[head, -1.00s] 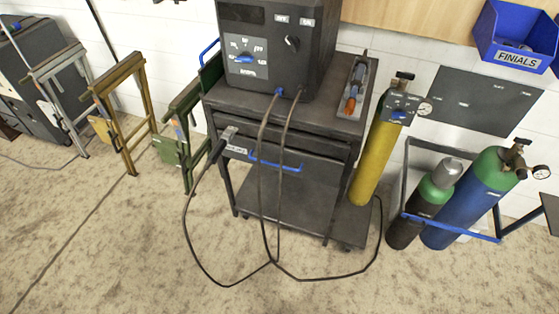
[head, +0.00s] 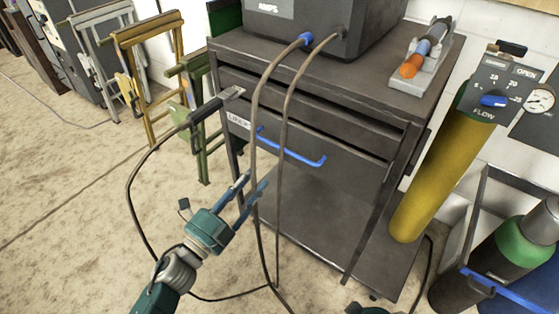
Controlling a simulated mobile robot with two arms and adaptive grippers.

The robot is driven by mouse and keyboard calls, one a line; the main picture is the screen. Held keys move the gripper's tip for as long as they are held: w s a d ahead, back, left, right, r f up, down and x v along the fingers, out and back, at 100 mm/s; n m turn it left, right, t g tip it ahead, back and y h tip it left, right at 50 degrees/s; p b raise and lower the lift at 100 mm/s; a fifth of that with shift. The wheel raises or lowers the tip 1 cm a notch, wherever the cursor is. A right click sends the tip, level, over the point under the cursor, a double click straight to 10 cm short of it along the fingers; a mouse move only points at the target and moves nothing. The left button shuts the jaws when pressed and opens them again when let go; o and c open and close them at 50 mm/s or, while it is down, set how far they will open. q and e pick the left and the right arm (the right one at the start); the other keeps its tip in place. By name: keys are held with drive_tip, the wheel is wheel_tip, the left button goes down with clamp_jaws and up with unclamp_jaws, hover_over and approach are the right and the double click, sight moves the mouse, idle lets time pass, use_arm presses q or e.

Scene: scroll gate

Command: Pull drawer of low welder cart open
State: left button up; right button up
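The low welder cart (head: 225,52) is dark grey, with a drawer (head: 345,163) under its top. A blue bar handle (head: 292,149) runs across the drawer front, which looks flush with the cart. Two cables (head: 284,128) hang down in front of the handle. My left gripper (head: 253,192) is below and left of the handle, its two blue fingers apart and empty, pointing up toward the drawer. It appears close to a hanging cable; I cannot tell whether they touch. Only a small part of what may be my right arm shows at the bottom edge; its gripper is not visible.
The welder (head: 320,22) stands on the cart top beside a tray with an orange-tipped tool (head: 417,60). A yellow cylinder (head: 440,175) stands to the right, with more cylinders (head: 512,255) beyond. Folding stands (head: 150,75) are at the left. The floor at left is open.

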sight(279, 148)
use_arm(q)
drive_tip(key=shift+m+h, duration=0.5)
drive_tip(key=shift+m, duration=0.2)
drive_tip(key=x, duration=0.3)
drive_tip(key=r+x, duration=0.1)
drive_tip(key=x, duration=0.3)
drive_tip(key=s+r+x, duration=0.1)
drive_tip(key=x, duration=0.3)
drive_tip(key=shift+w+d, duration=0.15)
drive_tip(key=shift+d, duration=0.3)
clamp_jaws()
